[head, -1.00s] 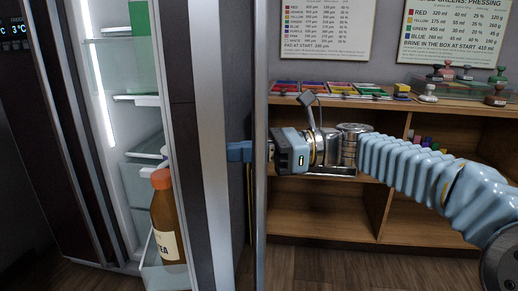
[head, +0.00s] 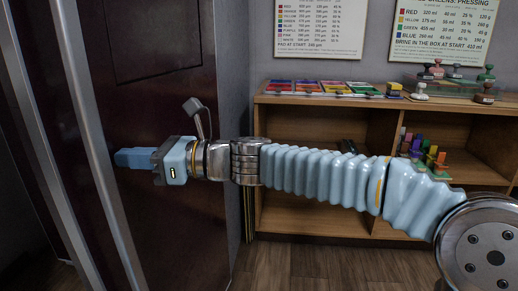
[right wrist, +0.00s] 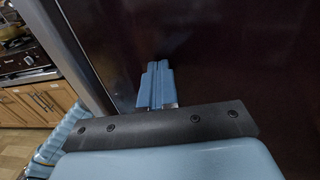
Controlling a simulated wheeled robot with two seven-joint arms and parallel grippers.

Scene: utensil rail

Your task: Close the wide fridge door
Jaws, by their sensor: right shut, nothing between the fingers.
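The wide fridge door (head: 160,85) shows its dark front face across the left of the head view. Silver vertical strips (head: 88,140) run at its left side. The inside of the fridge is hidden, and I cannot tell whether the door sits flush. My right gripper (head: 124,157) is shut and empty, in front of the dark face, pointing left toward the strips. In the right wrist view its blue fingers (right wrist: 156,84) are together, close to the dark door (right wrist: 230,60); contact is unclear. My left gripper is not in view.
A wooden shelf unit (head: 320,101) stands right of the fridge, with colored pads and stamps (head: 485,90) on top. Two posters hang above. Wooden floor (head: 300,268) is clear below. The wrist view shows a wooden cabinet (right wrist: 35,103) at left.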

